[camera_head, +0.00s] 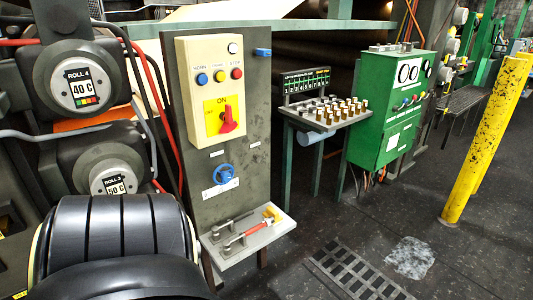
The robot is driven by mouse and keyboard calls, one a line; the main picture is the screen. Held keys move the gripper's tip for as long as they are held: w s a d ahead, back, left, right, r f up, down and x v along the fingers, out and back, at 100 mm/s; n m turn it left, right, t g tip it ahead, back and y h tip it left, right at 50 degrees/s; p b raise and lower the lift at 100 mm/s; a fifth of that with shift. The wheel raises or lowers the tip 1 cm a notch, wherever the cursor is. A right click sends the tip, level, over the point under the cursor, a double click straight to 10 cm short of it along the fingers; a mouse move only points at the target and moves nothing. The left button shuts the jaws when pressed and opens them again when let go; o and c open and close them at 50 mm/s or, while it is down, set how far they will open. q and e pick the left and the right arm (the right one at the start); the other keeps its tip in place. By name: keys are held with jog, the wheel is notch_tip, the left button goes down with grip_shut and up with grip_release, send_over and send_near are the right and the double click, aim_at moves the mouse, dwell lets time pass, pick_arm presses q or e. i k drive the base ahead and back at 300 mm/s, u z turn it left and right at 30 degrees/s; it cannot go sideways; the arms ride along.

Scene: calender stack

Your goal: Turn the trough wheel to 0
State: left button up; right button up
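A small blue handwheel (224,174) is mounted on the lower part of the grey upright panel (247,130), left of the picture's middle. It is the only handwheel I see on this panel. A white label plate (208,191) sits just behind and below it. Its print and the wheel's setting are too small to read. Neither of my grippers shows in the head view, and nothing touches the wheel.
Above the wheel is a cream control box (209,95) with a red rotary switch (227,120). Below, a grey shelf (262,238) juts out with a red-handled lever (240,237). A green cabinet (400,110) and yellow post (487,140) stand right. The floor in front is mostly clear.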

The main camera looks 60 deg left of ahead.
aim_at(225, 175)
jog(key=i, duration=0.75)
jog(key=u, duration=4)
jog(key=i, duration=0.5)
jog(key=z, duration=0.1)
